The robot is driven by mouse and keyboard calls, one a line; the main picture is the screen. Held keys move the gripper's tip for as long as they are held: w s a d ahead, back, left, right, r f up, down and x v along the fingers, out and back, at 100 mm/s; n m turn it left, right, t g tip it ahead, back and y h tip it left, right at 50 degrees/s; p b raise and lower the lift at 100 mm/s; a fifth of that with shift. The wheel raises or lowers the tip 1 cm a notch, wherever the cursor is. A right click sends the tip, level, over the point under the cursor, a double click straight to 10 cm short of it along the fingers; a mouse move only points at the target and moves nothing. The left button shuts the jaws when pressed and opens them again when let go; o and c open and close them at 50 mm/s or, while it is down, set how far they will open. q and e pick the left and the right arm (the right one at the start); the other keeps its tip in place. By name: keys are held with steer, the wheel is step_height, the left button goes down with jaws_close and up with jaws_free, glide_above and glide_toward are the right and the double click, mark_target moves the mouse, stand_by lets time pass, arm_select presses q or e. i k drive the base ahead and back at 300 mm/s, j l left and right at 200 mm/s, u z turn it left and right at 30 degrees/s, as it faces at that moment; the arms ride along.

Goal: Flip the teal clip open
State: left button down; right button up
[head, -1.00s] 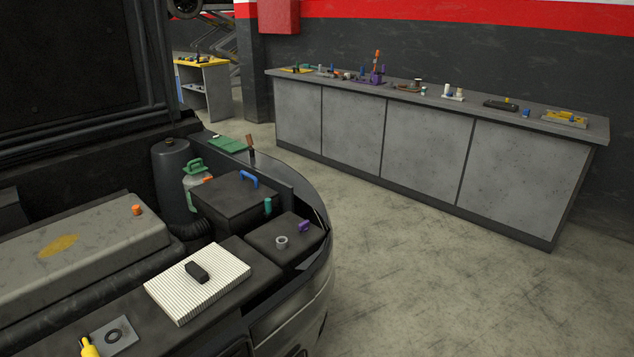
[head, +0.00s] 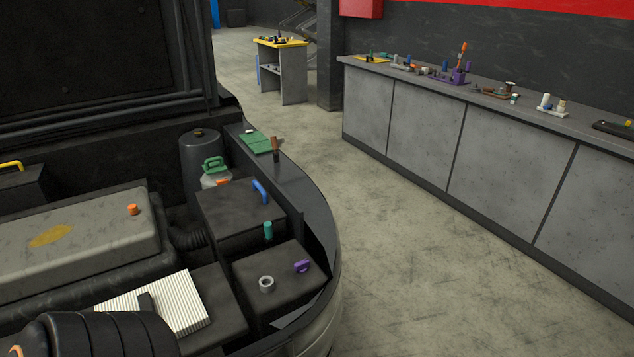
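The teal clip (head: 268,230) is a small upright piece at the near right edge of a dark box (head: 232,205) in the engine bay. It looks upright, but it is too small to tell how it is fastened. A blue handle (head: 261,191) is on the same box.
A lower dark box (head: 265,305) in front holds a grey ring (head: 267,284) and a purple clip (head: 302,266). A white pleated filter (head: 180,310) lies left. Open floor (head: 420,270) separates the bay from a grey bench (head: 490,160).

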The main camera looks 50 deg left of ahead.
mark_target(268, 227)
steer(key=i+u, duration=0.2)
steer(key=i, duration=0.2)
steer(key=i+l+u, duration=0.25)
steer(key=i, duration=0.15)
steer(key=i+l+u, duration=0.2)
steer(key=i, duration=0.15)
steer(key=i+l+u, duration=0.1)
steer(key=u, duration=0.3)
steer(key=i+l+u, duration=0.25)
steer(key=u, duration=0.2)
steer(key=i+l+u, duration=0.25)
steer(key=u, duration=0.15)
steer(key=i+l+u, duration=0.1)
steer(key=l+u, duration=0.2)
steer(key=u, duration=0.15)
steer(key=i+l+u, duration=0.1)
steer(key=l+u, duration=0.3)
steer(key=j, duration=0.1)
